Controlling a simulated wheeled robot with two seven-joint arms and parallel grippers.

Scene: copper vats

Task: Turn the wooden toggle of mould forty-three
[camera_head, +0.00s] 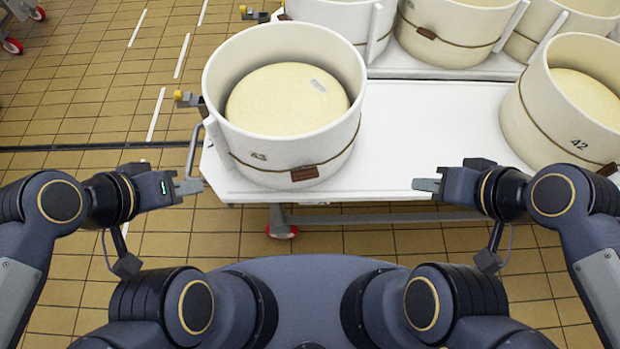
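The mould marked 43 (225,140) is a round cream-white hoop on the left end of the white table, with a cheese (285,98) inside it. A cord runs around its lower part. Its brown wooden toggle (304,174) sits on the cord at the front, facing me. My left gripper (195,184) is left of the mould, near the table's left corner, apart from the toggle. My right gripper (420,184) is over the table's front edge, well right of the toggle. Both hold nothing that I can see. Their fingers look close together, but the gap is too small to judge.
The mould marked 42 (522,125) stands on the right with its own cord and toggle. More moulds (455,38) stand behind on another table. The white table (430,125) is bare between 43 and 42. A metal handle (193,150) sticks out at its left end.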

